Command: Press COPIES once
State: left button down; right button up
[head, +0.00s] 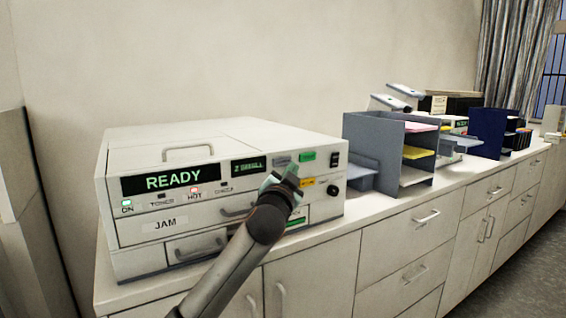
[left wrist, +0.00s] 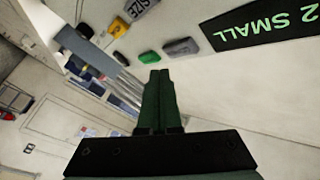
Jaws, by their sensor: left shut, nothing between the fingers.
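The copier (head: 215,150) stands on the counter, its display (head: 160,181) reading READY. A smaller display (head: 248,165) reads "2 SMALL"; it also shows in the left wrist view (left wrist: 262,24). Beside it are a grey button (head: 281,160) and a green button (head: 308,156); both show in the left wrist view, grey (left wrist: 181,47) and green (left wrist: 149,58). I cannot read a COPIES label on any button. A yellow button (head: 307,181) and a grey SIZE button (left wrist: 139,8) sit nearby. My left gripper (head: 283,177) is shut and empty in front of this panel; contact is not visible.
A black knob (head: 333,191) and a dark switch (head: 335,159) are at the panel's right. A grey paper tray rack (head: 375,142) stands right of the copier. More office machines and a dark blue rack (head: 489,130) are farther along the counter. Cabinets lie below.

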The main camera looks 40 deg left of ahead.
pick_arm(q)
jog(key=d, duration=0.1)
jog(key=s+d, duration=0.1)
jog(key=d, duration=0.1)
jog(key=shift+s+d, duration=0.1)
jog(key=shift+s, duration=0.05)
dwell(0.8)
